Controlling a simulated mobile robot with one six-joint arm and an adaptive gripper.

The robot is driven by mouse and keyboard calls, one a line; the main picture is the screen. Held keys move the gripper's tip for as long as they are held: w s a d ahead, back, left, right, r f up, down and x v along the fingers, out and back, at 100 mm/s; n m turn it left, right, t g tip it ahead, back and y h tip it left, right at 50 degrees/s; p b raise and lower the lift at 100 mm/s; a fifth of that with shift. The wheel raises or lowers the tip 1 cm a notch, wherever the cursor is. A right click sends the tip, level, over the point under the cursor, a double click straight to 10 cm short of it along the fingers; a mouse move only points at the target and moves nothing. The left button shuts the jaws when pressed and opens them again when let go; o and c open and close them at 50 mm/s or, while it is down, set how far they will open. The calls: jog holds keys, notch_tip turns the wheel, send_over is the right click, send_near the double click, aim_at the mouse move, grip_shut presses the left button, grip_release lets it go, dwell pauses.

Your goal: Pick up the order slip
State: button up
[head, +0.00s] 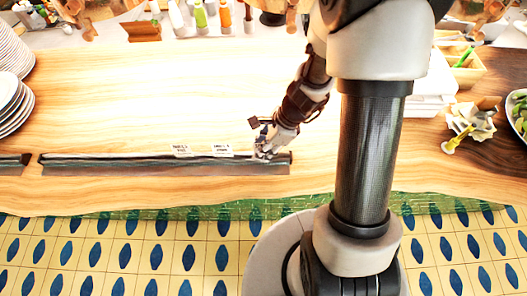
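Two small white order slips with dark print show in the head view, a left one (181,149) and a right one (222,149). They stand at a long dark rail (110,165) along the front of the wooden counter. My gripper (264,152) points down at the right end of the rail, to the right of both slips. Something pale shows at its fingertips, but I cannot tell whether it is a slip or part of the gripper. The fingers are too small to tell open from shut.
Stacked white plates (12,105) stand at the left. Bottles (200,15) line the back. A crumpled paper-like object (470,122), a wooden box (458,68) and a bowl of greens (518,112) are at the right. The middle of the counter (150,90) is clear.

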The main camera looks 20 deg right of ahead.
grip_shut()
jog(key=shift+r, duration=0.1)
dwell(0.3)
